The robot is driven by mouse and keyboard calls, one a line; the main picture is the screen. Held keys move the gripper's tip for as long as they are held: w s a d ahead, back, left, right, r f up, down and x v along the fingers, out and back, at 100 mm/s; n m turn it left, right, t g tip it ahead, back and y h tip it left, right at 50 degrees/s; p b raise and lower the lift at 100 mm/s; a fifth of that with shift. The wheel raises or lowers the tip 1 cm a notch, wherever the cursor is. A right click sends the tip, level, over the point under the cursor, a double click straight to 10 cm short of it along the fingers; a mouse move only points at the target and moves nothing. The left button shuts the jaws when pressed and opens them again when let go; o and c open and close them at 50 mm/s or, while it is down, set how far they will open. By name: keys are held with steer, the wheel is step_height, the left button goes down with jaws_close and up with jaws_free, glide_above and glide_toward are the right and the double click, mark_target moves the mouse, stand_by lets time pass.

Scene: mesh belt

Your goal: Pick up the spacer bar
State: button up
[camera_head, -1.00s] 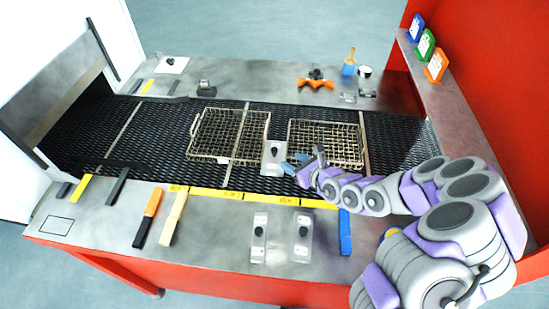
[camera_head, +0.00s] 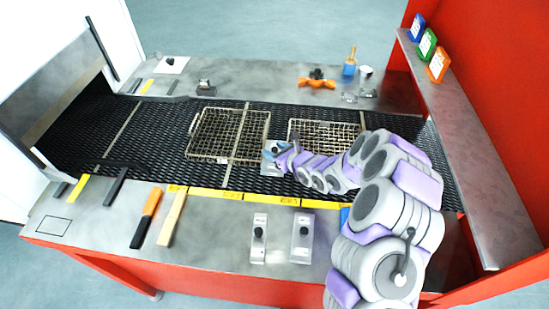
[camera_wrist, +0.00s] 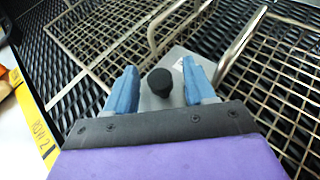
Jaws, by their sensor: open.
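A flat grey plate with an upright black knob, which I take to be the spacer bar (camera_head: 271,171), lies on the black mesh belt between two wire baskets. My gripper (camera_head: 276,151) is over it and hides much of it in the head view. In the wrist view the black knob (camera_wrist: 160,82) stands between the two blue fingers of my open gripper (camera_wrist: 160,68). Gaps show on both sides of the knob, so the fingers are not closed on it. The grey plate (camera_wrist: 178,58) shows beyond and around the knob. Whether the fingertips touch the plate I cannot tell.
The left wire basket (camera_head: 187,153) and right wire basket (camera_head: 291,124) flank the plate closely; a basket handle (camera_wrist: 240,42) rises near the right finger. Two similar knobbed plates (camera_head: 258,247) (camera_head: 301,250) lie on the front ledge, beside a wooden bar (camera_head: 172,220) and orange-black bar (camera_head: 146,217).

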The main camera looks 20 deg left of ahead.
steer(key=shift+w+a, duration=0.2)
steer(key=shift+a, duration=0.1)
steer(key=shift+c, duration=0.2)
steer(key=shift+d, duration=0.1)
jaws_close()
